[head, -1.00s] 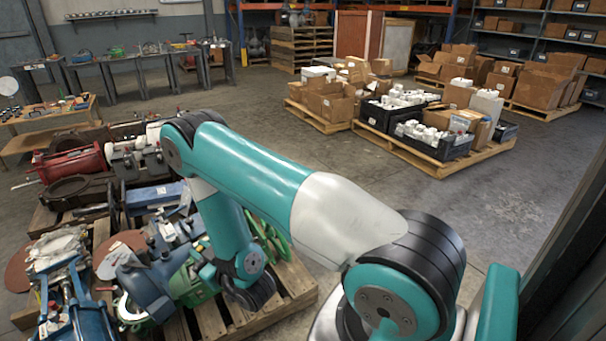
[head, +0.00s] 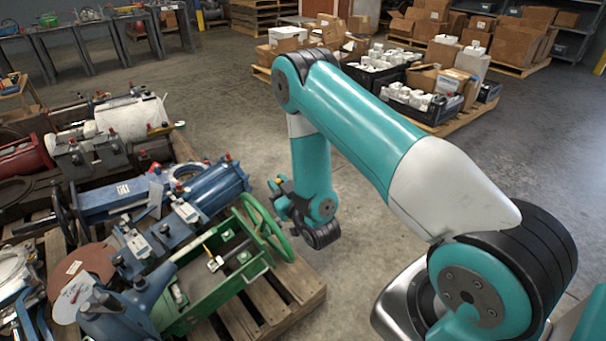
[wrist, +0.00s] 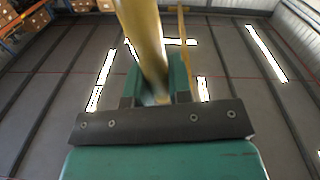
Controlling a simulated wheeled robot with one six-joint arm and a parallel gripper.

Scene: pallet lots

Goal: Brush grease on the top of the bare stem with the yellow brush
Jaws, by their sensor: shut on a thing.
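My gripper (wrist: 155,82) is shut on the yellow brush (wrist: 143,35), whose handle stands between the two teal fingers in the wrist view. The brush's bristles cannot be made out. In the head view my gripper end (head: 280,192) hangs in the air just right of the pallet of machines, beyond the green handwheel (head: 268,228). The handwheel belongs to a green valve-like frame (head: 215,292) lying on the pallet. A thin orange-yellow piece and a small pale block show inside that frame. I cannot tell for certain which part is the bare stem.
Blue machines (head: 210,190) and a red cylinder (head: 25,155) crowd the wooden pallet (head: 285,300). Pallets with cardboard boxes (head: 290,45) and black crates (head: 420,102) stand behind. Grey benches (head: 85,45) line the back left. Concrete floor (head: 530,130) at the right is open.

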